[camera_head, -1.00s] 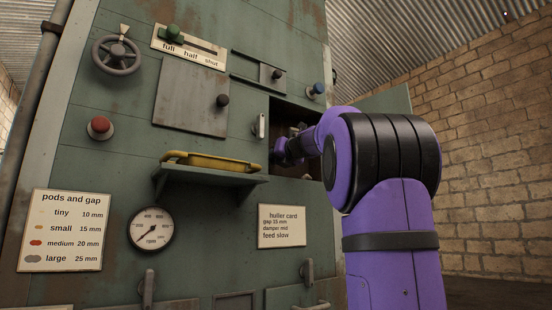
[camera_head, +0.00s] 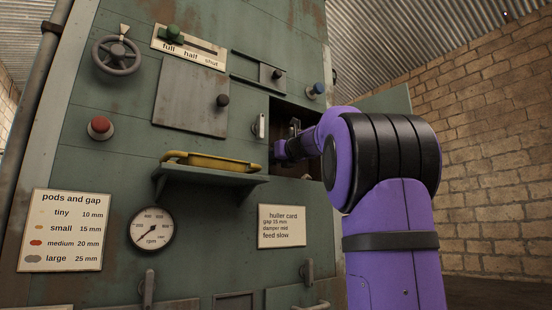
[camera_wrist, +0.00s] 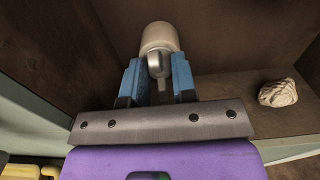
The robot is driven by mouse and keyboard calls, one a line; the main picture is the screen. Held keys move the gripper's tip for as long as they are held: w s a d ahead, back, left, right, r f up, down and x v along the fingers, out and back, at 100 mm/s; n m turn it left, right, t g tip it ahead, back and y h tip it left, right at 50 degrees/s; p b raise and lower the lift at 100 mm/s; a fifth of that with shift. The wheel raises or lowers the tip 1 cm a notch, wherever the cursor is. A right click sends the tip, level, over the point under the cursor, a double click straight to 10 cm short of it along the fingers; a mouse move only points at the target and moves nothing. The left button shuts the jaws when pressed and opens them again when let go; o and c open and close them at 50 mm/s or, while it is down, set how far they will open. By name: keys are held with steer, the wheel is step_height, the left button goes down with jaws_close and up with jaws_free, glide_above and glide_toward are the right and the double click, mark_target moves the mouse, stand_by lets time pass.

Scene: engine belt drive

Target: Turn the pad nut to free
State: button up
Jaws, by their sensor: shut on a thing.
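In the wrist view, my gripper (camera_wrist: 157,80) has its two blue fingers closed on a small grey metal piece, which looks like the pad nut (camera_wrist: 156,65). A pale, rounded cylinder (camera_wrist: 160,38) sits just beyond the fingertips, in line with the nut. In the head view, my gripper (camera_head: 283,150) is at the dark opening in the green machine (camera_head: 230,110). The nut cannot be made out there, and the arm covers much of the opening.
The wrist view shows brown compartment walls close around and a crumpled pale lump (camera_wrist: 278,93) on the right. A shelf with a yellow bar (camera_head: 210,161) juts out left of the opening. An open green door (camera_head: 388,101) stands at the right.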

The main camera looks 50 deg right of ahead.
steer(key=o, duration=0.9)
steer(key=v, duration=1)
steer(key=shift+s, duration=0.4)
